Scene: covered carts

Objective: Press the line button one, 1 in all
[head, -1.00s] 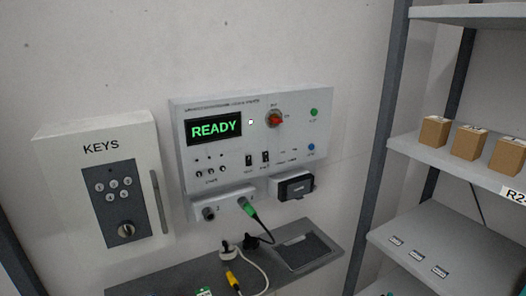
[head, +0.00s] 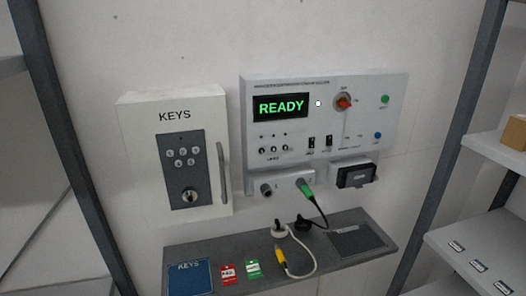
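A pale control panel (head: 350,125) is fixed to the wall. Its display (head: 281,107) reads READY in green. A red rotary knob (head: 343,102) sits to the right of the display. A green button (head: 385,99) is at the panel's upper right and a blue button (head: 377,135) is below it; their small labels are too blurred to read. Small toggles and two black switches (head: 311,142) run along the lower part. A green plug (head: 305,188) is in the right-hand socket under the panel. Neither gripper is in view.
A KEYS box (head: 175,160) with a keypad hangs left of the panel. A grey ledge (head: 225,244) below holds a blue mat (head: 189,278), red and green tags (head: 253,269), and cables with a yellow connector (head: 281,259). Shelving (head: 480,150) stands at right, more at left.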

